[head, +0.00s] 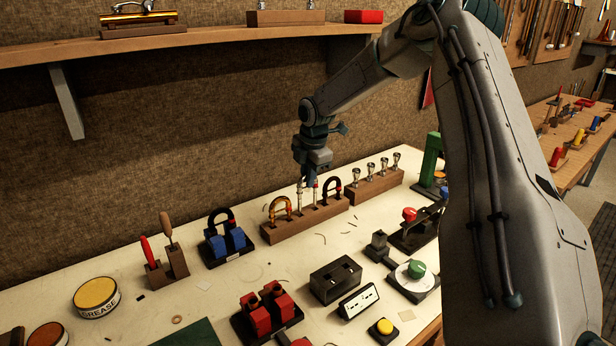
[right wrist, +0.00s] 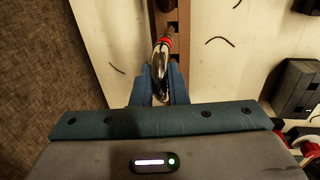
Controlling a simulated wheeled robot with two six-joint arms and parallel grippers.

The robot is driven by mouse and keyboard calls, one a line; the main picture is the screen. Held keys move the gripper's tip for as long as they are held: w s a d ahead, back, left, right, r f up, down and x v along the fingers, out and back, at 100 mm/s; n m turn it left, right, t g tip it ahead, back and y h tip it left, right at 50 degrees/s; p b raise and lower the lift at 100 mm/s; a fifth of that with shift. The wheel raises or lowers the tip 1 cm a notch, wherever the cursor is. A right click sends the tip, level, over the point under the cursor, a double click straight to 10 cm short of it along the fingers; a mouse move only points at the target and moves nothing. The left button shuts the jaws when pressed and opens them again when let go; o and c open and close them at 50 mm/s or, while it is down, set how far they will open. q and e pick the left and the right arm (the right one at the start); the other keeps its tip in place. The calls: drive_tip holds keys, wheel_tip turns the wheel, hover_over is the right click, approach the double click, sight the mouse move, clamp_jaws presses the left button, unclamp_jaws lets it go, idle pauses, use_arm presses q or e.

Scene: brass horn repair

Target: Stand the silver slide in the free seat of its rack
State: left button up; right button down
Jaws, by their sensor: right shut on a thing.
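The wooden rack (head: 318,222) stands on the pale bench near the wall. A brass-coloured slide (head: 281,206) stands at its left end and a black slide (head: 333,187) near its right end. My right gripper (head: 309,182) points down over the middle of the rack, shut on the silver slide (head: 300,194). The slide's legs hang down between those two slides, one with a red band. In the right wrist view the silver slide (right wrist: 161,60) sits between my fingers (right wrist: 160,90), over the rack (right wrist: 176,50). I cannot tell whether its leg ends are in the seat. My left gripper is out of view.
A second wooden block (head: 374,187) with several silver mouthpieces stands right of the rack. A blue holder (head: 228,245) with a black curved piece stands to the left. A dark box (head: 335,280) and red holder (head: 265,315) are in front. The shelf (head: 230,36) runs above.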

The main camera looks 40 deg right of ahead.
drive_tip(key=shift+f+b, duration=1.6)
drive_tip(key=shift+f, duration=0.4)
drive_tip(key=c, duration=1.3)
unclamp_jaws()
drive_tip(key=shift+c, duration=0.2)
wheel_tip(320, 180, up, 11)
drive_tip(key=s, duration=0.2)
drive_tip(key=shift+f+b, duration=0.2)
drive_tip(key=shift+b, duration=0.25)
drive_tip(key=shift+a, duration=0.1)
